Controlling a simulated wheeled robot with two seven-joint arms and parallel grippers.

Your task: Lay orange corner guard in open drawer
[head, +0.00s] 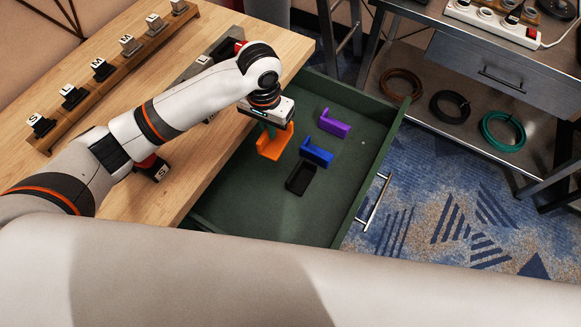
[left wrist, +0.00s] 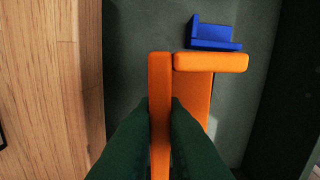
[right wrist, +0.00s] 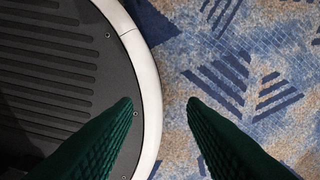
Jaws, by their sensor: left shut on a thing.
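The orange corner guard (head: 275,145) is at the left side of the open green drawer (head: 255,215), over the drawer floor. My left gripper (head: 268,128) is shut on one of its upright walls. In the left wrist view the green fingers (left wrist: 160,115) pinch the orange corner guard (left wrist: 210,62) from both sides. I cannot tell whether the guard touches the drawer floor. My right gripper (right wrist: 160,105) is open and empty above the floor, with its fingers wide apart.
Purple (head: 335,123), blue (head: 317,152) and black (head: 300,178) corner guards lie in the drawer, right of the orange one. The wooden tabletop (head: 130,60) borders the drawer at left. The drawer's near floor is bare. Coiled cables (head: 450,106) lie on a shelf at right.

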